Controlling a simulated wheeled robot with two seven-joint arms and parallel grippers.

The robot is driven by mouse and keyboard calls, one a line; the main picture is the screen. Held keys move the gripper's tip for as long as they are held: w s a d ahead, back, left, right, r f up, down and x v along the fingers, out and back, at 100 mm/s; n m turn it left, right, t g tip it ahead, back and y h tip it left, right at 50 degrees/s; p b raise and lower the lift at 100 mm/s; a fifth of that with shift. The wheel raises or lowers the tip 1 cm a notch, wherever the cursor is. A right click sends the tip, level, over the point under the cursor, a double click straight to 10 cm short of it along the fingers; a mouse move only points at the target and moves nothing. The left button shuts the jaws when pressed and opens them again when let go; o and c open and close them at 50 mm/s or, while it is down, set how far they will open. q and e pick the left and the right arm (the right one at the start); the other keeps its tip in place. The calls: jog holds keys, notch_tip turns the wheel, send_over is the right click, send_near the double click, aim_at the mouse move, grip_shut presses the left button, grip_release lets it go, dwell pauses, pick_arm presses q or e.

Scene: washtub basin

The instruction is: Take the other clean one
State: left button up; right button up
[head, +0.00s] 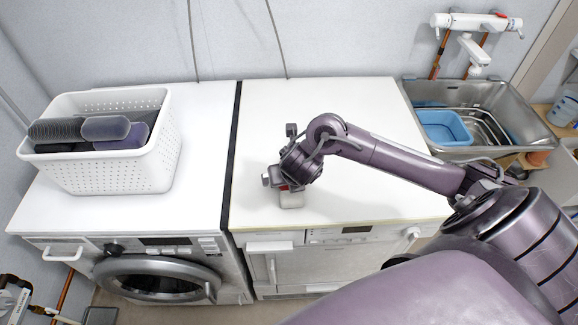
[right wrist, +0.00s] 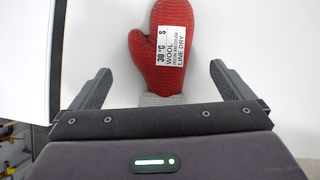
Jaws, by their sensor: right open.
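A red knitted mitten (right wrist: 160,76) with a pale grey cuff lies flat on the white machine top. A white tag on it reads 30°C, S, WOOL, LINE DRY in the right wrist view. In the head view only its pale cuff (head: 291,201) and a little red show under my right gripper (head: 283,184). My right gripper is open above the mitten, its fingers on either side of it near the cuff end, holding nothing. My left gripper is in neither view.
A white perforated basket (head: 108,178) with dark folded and ribbed items stands on the left machine. A dark gap (head: 235,150) separates the two machines. A metal sink (head: 500,100) with a blue tub (head: 443,127) is at right. The machine top around the mitten is clear.

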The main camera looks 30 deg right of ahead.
jog(key=x, duration=0.3)
jog(key=shift+w+d+b, duration=0.15)
jog(key=shift+b, duration=0.2)
jog(key=shift+w+d+f, duration=0.1)
jog(key=shift+w+f, duration=0.15)
jog(key=shift+f, duration=0.05)
jog(key=c, duration=0.9)
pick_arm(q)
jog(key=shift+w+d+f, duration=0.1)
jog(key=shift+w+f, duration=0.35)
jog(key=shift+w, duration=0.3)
pick_arm(e)
jog(key=shift+c, duration=0.8)
jog(key=shift+r, duration=0.1)
